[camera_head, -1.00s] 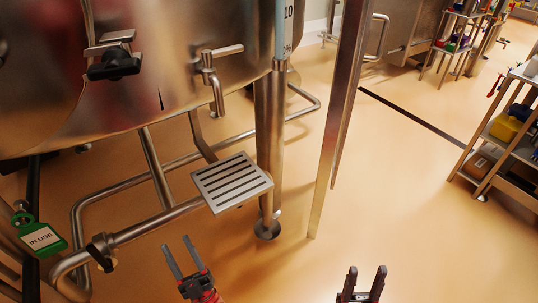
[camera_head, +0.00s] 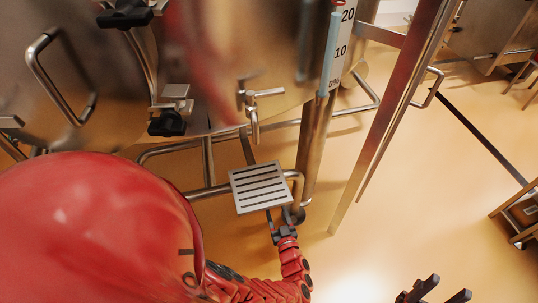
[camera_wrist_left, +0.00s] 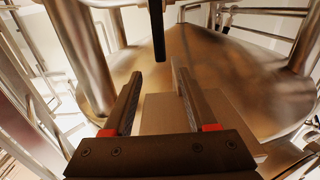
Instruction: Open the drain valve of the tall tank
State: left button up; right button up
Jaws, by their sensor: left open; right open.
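The tall steel tank (camera_head: 215,60) fills the upper left of the head view. A small steel tap with a lever (camera_head: 262,94) hangs at its lower edge, above a slotted plate (camera_head: 258,187). Left of it is a clamp-like fitting with a black knob (camera_head: 167,123). I cannot tell which is the drain valve. My left gripper (camera_head: 280,219) is open and empty, just below the slotted plate in the picture. In the left wrist view, its fingers (camera_wrist_left: 158,100) are apart, with a dark rod (camera_wrist_left: 158,32) beyond them. My right gripper (camera_head: 435,290) is open and empty at the bottom right.
My red arm hides the lower left of the head view. Steel pipes run under the tank. A level gauge (camera_head: 336,50) and a slanted steel post (camera_head: 385,125) stand right of the tap. A shelf (camera_head: 521,212) stands at the right edge.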

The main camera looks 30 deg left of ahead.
pick_arm(q)
jog(key=b+x, duration=0.2)
jog(key=x, duration=1)
grip_shut()
dwell(1.0)
